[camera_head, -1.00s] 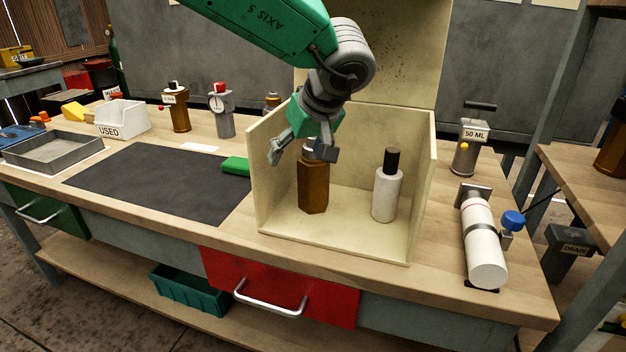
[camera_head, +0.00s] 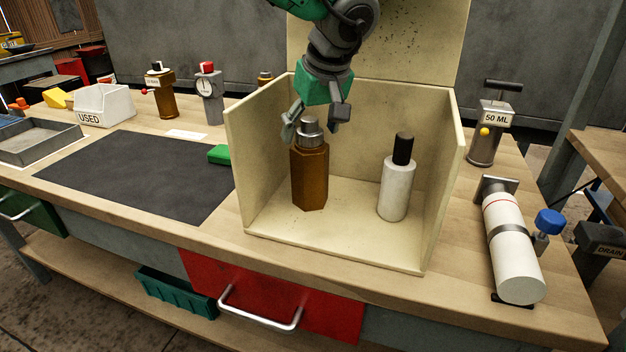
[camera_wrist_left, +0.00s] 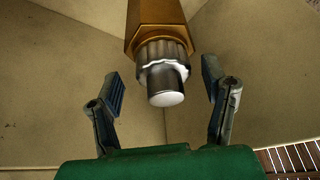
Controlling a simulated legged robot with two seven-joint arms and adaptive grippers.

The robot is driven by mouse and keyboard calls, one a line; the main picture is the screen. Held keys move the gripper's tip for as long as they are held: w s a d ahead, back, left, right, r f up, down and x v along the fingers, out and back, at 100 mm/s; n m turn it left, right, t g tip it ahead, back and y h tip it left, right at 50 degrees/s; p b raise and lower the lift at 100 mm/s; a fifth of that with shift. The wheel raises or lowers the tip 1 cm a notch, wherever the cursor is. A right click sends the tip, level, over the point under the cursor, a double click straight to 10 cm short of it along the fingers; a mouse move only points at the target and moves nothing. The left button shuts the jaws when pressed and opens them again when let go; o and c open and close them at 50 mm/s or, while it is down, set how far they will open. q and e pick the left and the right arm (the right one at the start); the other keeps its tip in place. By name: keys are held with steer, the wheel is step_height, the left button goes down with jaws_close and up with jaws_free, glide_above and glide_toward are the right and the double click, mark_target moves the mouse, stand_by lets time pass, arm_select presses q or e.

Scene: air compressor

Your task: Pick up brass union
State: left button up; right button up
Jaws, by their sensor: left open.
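The brass union (camera_head: 309,176) is a brown-gold hexagonal body with a silver ribbed collar and tip on top. It stands upright in the open cream box, at its left side. My left gripper (camera_head: 314,122) is open above and behind its silver top in the head view. In the left wrist view the union (camera_wrist_left: 155,20) comes in from the top edge, its silver tip between and ahead of the two spread fingers of the gripper (camera_wrist_left: 165,95). Neither finger appears to touch it. My right gripper is not in view.
A white bottle with a black cap (camera_head: 396,180) stands right of the union in the box (camera_head: 340,248). The box walls rise left, right and behind. A white cylinder (camera_head: 513,250) lies right of the box. A dark mat (camera_head: 140,172) lies left.

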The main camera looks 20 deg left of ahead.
arm_select(q)
steer(key=shift+w+a+f, duration=0.2)
steer(key=shift+a+f, duration=0.2)
steer(key=shift+f, duration=0.2)
steer(key=shift+a, duration=0.15)
steer(key=c, duration=1.3)
steer(key=shift+r, duration=0.15)
jaws_close()
steer(key=shift+d, duration=0.25)
steer(key=shift+r, duration=0.1)
